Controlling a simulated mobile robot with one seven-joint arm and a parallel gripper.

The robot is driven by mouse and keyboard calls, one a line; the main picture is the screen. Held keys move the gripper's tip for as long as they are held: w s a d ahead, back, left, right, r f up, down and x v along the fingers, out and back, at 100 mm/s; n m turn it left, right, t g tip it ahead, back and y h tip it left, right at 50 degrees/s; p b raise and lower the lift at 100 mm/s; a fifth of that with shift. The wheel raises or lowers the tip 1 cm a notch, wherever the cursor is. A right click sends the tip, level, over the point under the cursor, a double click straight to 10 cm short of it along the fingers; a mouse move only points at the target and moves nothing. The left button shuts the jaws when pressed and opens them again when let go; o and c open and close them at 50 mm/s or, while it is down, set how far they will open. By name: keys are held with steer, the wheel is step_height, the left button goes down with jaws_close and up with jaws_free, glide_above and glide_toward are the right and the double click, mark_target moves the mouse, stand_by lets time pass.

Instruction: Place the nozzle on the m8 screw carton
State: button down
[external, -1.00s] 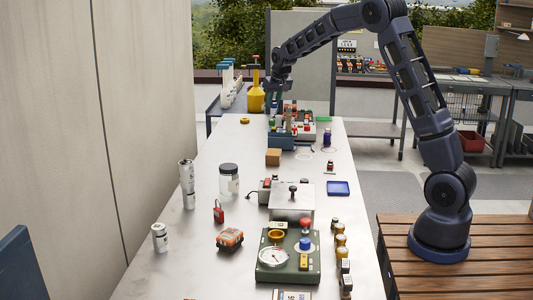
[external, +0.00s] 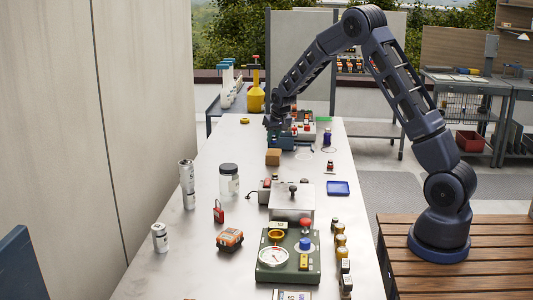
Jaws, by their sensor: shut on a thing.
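My gripper (external: 272,125) is at the far part of the long table, low at the left end of a blue bin. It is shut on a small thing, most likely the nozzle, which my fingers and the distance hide. A small brown cardboard box (external: 273,157), which looks like the m8 screw carton, sits on the table just in front of the blue bin. Its label cannot be read. The gripper is beyond the box and apart from it, and nothing shows on the box's top.
The blue bin (external: 283,143) and other small parts crowd the area by my gripper. A clear jar (external: 229,180), a metal-topped device (external: 291,197) and a green gauge unit (external: 287,262) stand nearer.

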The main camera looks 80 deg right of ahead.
mark_target(275, 139)
steer(key=shift+f, duration=1.8)
steer(key=shift+f, duration=0.15)
steer(key=c, duration=1.2)
jaws_free()
